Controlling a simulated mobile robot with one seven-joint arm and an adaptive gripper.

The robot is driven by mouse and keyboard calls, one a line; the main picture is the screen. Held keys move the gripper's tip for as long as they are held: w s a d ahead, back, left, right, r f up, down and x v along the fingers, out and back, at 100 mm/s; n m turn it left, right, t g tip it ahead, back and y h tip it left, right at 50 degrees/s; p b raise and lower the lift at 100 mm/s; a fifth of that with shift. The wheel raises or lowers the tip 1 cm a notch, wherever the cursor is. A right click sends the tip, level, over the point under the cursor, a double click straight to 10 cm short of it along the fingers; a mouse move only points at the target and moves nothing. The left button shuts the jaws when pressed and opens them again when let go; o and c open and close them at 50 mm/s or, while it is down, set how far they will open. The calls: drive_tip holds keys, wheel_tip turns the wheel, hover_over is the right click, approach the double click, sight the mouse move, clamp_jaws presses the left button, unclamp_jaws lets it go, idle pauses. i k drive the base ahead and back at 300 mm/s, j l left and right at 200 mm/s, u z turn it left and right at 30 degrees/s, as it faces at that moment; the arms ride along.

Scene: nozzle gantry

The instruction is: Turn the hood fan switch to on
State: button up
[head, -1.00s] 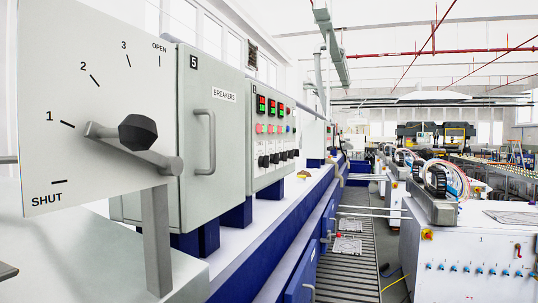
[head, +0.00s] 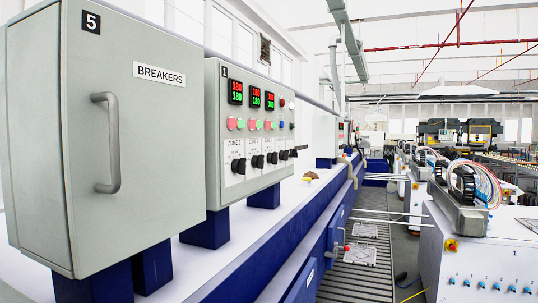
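No switch that I can read as a hood fan switch shows in the head view. A closed grey cabinet (head: 150,200) marked "BREAKERS" and "5" stands large at the left, with a vertical bar handle (head: 114,143) on its door. What is inside it is hidden. One label there reads "ZONE 1"; the others are too small to read. My gripper is not in view.
The cabinets stand on blue supports on a long white-topped blue bench (head: 275,226). White machine units (head: 478,250) with cable bundles (head: 480,178) line the right side. A yellow cable (head: 414,296) lies on the floor.

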sight(294, 152)
drive_tip(key=i+l+u, duration=0.1)
drive_tip(key=i+l, duration=0.5)
drive_tip(key=i+l+u, duration=0.15)
drive_tip(key=i+l, duration=0.4)
drive_tip(key=l, duration=0.25)
